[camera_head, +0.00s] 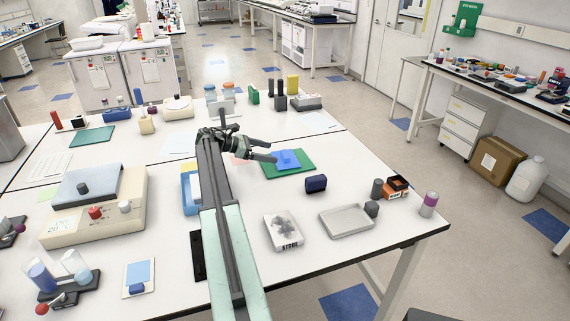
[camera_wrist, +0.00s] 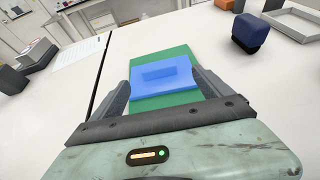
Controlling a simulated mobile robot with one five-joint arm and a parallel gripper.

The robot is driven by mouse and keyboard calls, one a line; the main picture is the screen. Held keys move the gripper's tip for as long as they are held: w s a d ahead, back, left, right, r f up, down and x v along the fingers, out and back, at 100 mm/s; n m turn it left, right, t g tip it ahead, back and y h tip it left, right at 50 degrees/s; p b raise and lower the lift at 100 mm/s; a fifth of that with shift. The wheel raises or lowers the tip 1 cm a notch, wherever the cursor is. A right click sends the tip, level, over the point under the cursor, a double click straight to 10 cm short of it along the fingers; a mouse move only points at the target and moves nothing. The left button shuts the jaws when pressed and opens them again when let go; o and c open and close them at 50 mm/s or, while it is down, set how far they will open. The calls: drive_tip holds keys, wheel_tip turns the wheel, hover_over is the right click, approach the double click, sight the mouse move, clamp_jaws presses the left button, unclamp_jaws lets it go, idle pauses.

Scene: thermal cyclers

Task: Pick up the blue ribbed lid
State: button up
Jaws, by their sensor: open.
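The blue lid (camera_head: 288,159) lies on a green mat (camera_head: 304,167) near the middle of the white table. In the wrist view the lid (camera_wrist: 165,84) shows a raised bar on top and sits on the green mat (camera_wrist: 165,53). My gripper (camera_head: 274,151) is open, just left of the lid in the head view. In the wrist view its two fingers (camera_wrist: 160,88) reach along either side of the lid, with the lid between or just beyond them. I cannot tell whether the fingers touch it. Nothing is held.
A dark blue block (camera_head: 316,184) stands right of the mat, and a grey tray (camera_head: 347,221) lies nearer the front. A beige machine (camera_head: 100,215) stands at left. Several bottles and blocks stand behind.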

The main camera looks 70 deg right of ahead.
sight(283, 154)
drive_tip(key=b+x, duration=0.2)
drive_tip(key=x, duration=0.4)
drive_tip(key=shift+d, duration=0.1)
drive_tip(key=shift+w, duration=0.1)
drive_tip(key=c, duration=1.4)
wheel_tip(283, 154, up, 10)
drive_tip(key=p, duration=1)
drive_tip(key=shift+r, duration=0.1)
drive_tip(key=shift+c, duration=0.2)
